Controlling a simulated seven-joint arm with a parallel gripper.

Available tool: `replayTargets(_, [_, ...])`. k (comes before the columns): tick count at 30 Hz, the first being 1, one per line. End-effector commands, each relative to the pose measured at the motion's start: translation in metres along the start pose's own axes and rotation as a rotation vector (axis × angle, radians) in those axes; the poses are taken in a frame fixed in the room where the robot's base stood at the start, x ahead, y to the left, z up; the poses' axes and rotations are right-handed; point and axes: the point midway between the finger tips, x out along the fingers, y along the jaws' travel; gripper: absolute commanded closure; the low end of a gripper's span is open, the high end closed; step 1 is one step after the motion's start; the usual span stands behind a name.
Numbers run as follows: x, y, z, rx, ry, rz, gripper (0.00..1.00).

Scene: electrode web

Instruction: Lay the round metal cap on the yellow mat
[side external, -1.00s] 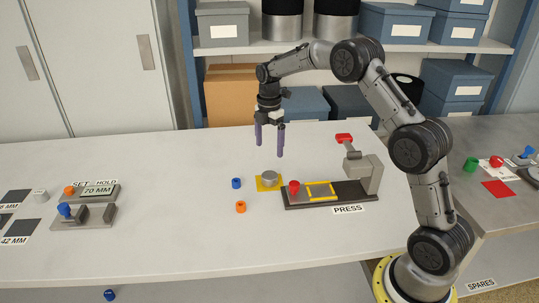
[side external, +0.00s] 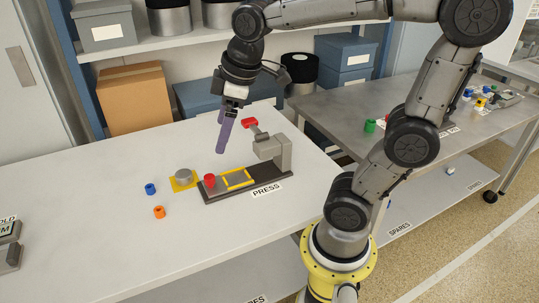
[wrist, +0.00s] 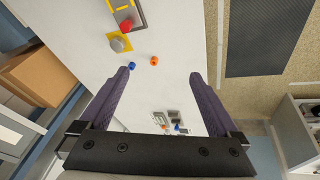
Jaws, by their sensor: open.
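The round metal cap (side external: 183,174) is grey and sits on the yellow mat (side external: 174,185), left of the press. In the wrist view the cap (wrist: 117,45) covers part of the yellow mat (wrist: 127,38). My gripper (side external: 221,145) is up in the air, above and right of the cap in the side view, behind the press. In the wrist view my gripper (wrist: 161,78) has its two purple fingers wide apart with nothing between them. The cap is well beyond the fingertips.
A blue piece (side external: 150,189) and an orange piece (side external: 159,212) lie left of and in front of the mat. The table's left part is mostly clear.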

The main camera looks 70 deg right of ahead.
Motion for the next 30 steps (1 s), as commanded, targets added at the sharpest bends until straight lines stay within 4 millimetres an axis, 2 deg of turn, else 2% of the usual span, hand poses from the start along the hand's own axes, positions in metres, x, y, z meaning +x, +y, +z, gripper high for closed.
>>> replayTargets(1, [-0.007, -0.015, 0.018, 0.069, 0.031, 0.008, 0.03])
replayTargets(3, [-0.011, -0.031, 0.038, 0.169, 0.064, 0.012, 0.03])
replayTargets(6, [-0.011, -0.049, 0.063, 0.288, 0.104, 0.012, 0.03])
replayTargets(10, [-0.008, -0.062, 0.084, 0.391, 0.137, 0.007, 0.03])
replayTargets(15, [-0.005, -0.068, 0.092, 0.437, 0.147, 0.002, 0.03])
replayTargets(30, [-0.005, -0.067, 0.092, 0.436, 0.146, 0.002, 0.03])
